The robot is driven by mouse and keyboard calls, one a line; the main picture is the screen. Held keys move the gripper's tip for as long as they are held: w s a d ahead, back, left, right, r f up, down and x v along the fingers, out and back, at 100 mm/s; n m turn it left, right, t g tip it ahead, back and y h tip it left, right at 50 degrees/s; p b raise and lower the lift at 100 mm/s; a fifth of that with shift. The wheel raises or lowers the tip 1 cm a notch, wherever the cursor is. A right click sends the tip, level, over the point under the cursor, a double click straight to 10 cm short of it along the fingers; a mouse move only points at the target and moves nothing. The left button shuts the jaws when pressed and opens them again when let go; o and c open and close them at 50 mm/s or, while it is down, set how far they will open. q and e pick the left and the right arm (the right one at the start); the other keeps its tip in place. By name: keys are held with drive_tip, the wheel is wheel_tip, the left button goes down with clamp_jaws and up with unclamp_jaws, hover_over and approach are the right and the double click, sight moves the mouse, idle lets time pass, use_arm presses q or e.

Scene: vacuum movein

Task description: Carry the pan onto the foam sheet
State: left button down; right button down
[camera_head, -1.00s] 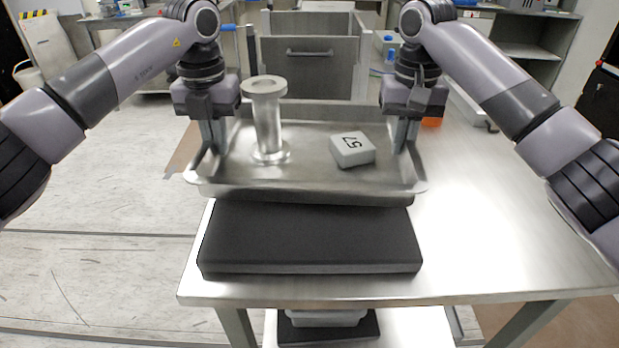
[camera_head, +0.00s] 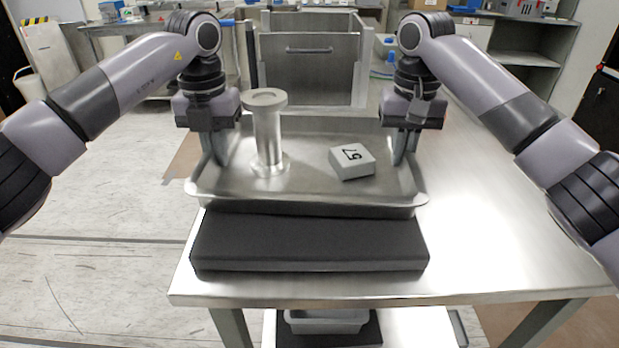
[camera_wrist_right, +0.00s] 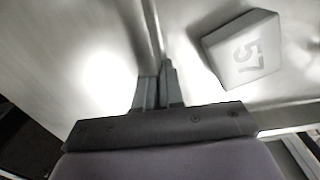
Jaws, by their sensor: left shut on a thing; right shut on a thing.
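The shallow metal pan (camera_head: 310,190) is held by its two side rims. It carries a metal flanged spool (camera_head: 267,135) standing upright at left and a pale block marked 57 (camera_head: 352,162) at right. My left gripper (camera_head: 216,160) is shut on the pan's left rim. My right gripper (camera_head: 404,157) is shut on its right rim, and its fingers (camera_wrist_right: 158,85) pinch the rim in the right wrist view. The black foam sheet (camera_head: 310,245) lies on the table just in front of the pan. The pan's near edge overlaps the foam's back edge in the picture; I cannot tell whether they touch.
The steel table (camera_head: 490,225) has free room to the right. A metal box with a handled front (camera_head: 310,65) stands behind the pan. A grey tub (camera_head: 328,320) sits on the shelf below.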

use_arm(q)
drive_tip(key=shift+a+f+b, duration=0.2)
drive_tip(key=shift+f+b, duration=0.25)
drive_tip(key=shift+f, duration=0.1)
use_arm(e)
drive_tip(key=shift+d+f, duration=0.2)
drive_tip(key=shift+f, duration=0.35)
use_arm(q)
drive_tip(key=c, duration=1.3)
unclamp_jaws()
drive_tip(key=shift+r, duration=0.1)
use_arm(e)
drive_tip(key=c, duration=1.3)
unclamp_jaws()
use_arm(q)
drive_tip(key=shift+o, duration=0.2)
drive_tip(key=shift+d, duration=0.1)
use_arm(e)
drive_tip(key=shift+o, duration=0.2)
drive_tip(key=shift+a+r, duration=0.1)
use_arm(q)
drive_tip(key=shift+r, duration=0.1)
drive_tip(key=shift+d+r, duration=0.1)
drive_tip(key=shift+r, duration=0.3)
use_arm(e)
drive_tip(key=shift+a, duration=0.1)
use_arm(q)
wheel_tip(320, 180, up, 11)
use_arm(e)
wheel_tip(320, 180, up, 12)
